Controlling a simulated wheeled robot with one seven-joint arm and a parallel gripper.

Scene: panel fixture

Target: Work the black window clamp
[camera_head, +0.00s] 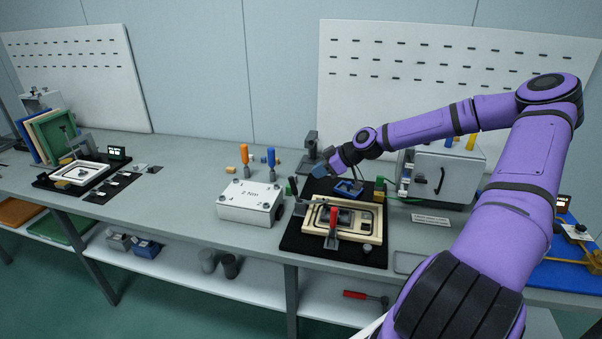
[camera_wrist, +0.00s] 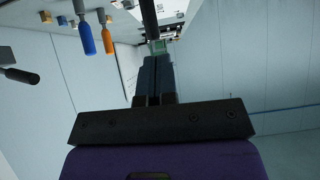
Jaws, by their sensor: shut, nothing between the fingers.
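A cream panel (camera_head: 371,232) lies on a black mat (camera_head: 302,243) on the bench. A dark clamp part (camera_head: 346,216) shows in the panel's window; I cannot tell its handle position. A red-handled clamp (camera_head: 333,228) stands at the panel's near side. Black-handled (camera_head: 293,186) and green-topped (camera_head: 380,187) parts stand at its far corners. My gripper (camera_head: 318,170) is above and behind the panel, shut and empty, apart from the window clamp. Its closed fingers (camera_wrist: 158,77) point toward a black bar (camera_wrist: 149,18) and a small green part (camera_wrist: 158,47) in the wrist view.
A white block (camera_head: 248,203) marked 2 Nm stands left of the mat. Blue and orange screwdrivers stand behind it. A dark stand (camera_head: 310,147) is behind my gripper, and a grey box (camera_head: 440,177) is to the right. Bench space left of the block is clear.

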